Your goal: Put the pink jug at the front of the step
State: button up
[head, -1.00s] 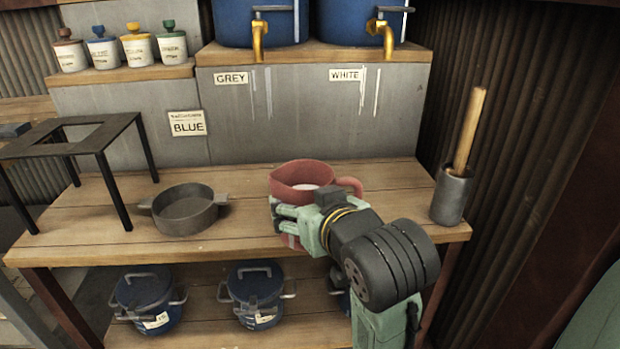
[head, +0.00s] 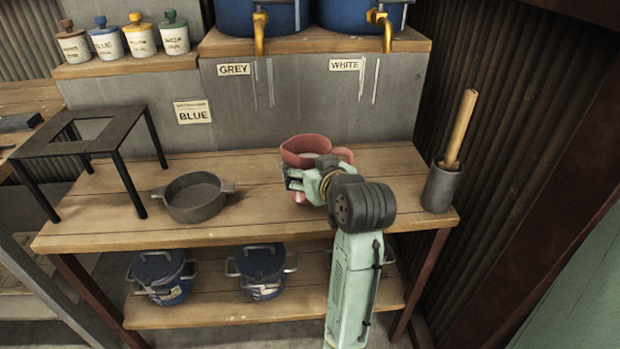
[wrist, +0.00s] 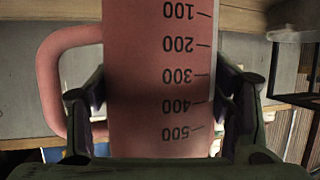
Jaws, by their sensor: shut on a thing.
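Two blue barrels (head: 258,15) with brass taps stand on the step. A grey pan (head: 195,200) and a black stand (head: 85,135) are left of the jug. A pestle in a dark holder (head: 440,188) stands at right. Lidded blue pots (head: 160,275) fill the lower shelf.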

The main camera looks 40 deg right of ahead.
jog(key=shift+w+d+f, duration=0.1)
jog(key=shift+w+f, duration=0.05)
jog(key=shift+f, duration=1.5)
jog(key=shift+f, duration=0.15)
jog(key=o, duration=1.9)
jog(key=shift+f, duration=0.15)
jog(key=shift+r, duration=0.25)
jog(key=v, duration=1.2)
